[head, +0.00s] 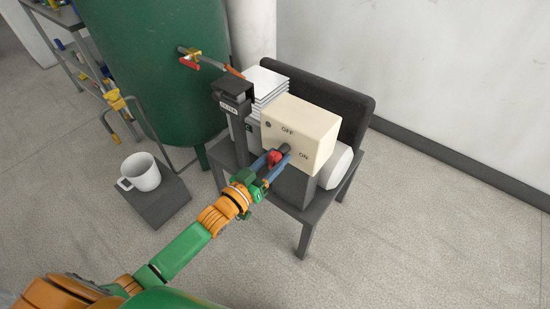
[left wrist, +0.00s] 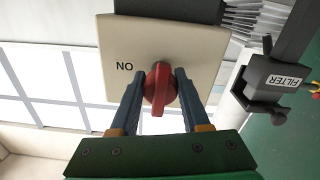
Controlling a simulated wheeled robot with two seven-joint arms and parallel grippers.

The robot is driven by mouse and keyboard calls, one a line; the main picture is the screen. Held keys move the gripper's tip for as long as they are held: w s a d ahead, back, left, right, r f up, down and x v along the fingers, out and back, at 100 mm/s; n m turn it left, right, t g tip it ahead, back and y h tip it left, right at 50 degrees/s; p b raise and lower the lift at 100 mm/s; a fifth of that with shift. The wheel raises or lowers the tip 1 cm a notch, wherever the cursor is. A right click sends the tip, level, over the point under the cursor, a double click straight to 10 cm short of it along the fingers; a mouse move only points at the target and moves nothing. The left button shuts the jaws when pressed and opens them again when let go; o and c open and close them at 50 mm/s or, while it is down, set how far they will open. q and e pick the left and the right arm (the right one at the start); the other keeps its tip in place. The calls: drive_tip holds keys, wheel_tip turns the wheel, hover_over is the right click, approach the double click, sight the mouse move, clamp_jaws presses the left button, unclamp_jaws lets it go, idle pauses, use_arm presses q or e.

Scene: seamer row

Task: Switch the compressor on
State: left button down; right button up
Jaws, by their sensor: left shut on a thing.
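A cream switch box (head: 302,128) with OFF and ON printed on its face stands on a dark chair. A red rotary knob (head: 276,157) sits low on that face, between the two words. In the left wrist view the red knob (left wrist: 160,86) is between the two fingers of my left gripper (left wrist: 158,88), with the upside-down ON label beside it. My left gripper (head: 271,164) is shut on the knob, its fingers on either side. I cannot tell exactly which label the knob points to. My right gripper is not in view.
A dark FILTER unit (head: 232,100) and a stack of white sheets (head: 266,83) are left of the box. A green tank (head: 150,60) stands behind left. A white mug (head: 140,172) is on a low grey block (head: 160,205). The floor at right is clear.

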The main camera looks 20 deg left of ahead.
use_arm(q)
drive_tip(key=m+p, duration=0.1)
drive_tip(key=m, duration=0.7)
drive_tip(key=shift+a+m+p, duration=0.1)
drive_tip(key=shift+m+p, duration=0.25)
drive_tip(key=shift+m, duration=0.05)
drive_tip(key=m, duration=0.4)
drive_tip(key=shift+m, duration=2.3)
drive_tip(key=shift+c, duration=1.9)
unclamp_jaws()
drive_tip(key=shift+r, duration=0.1)
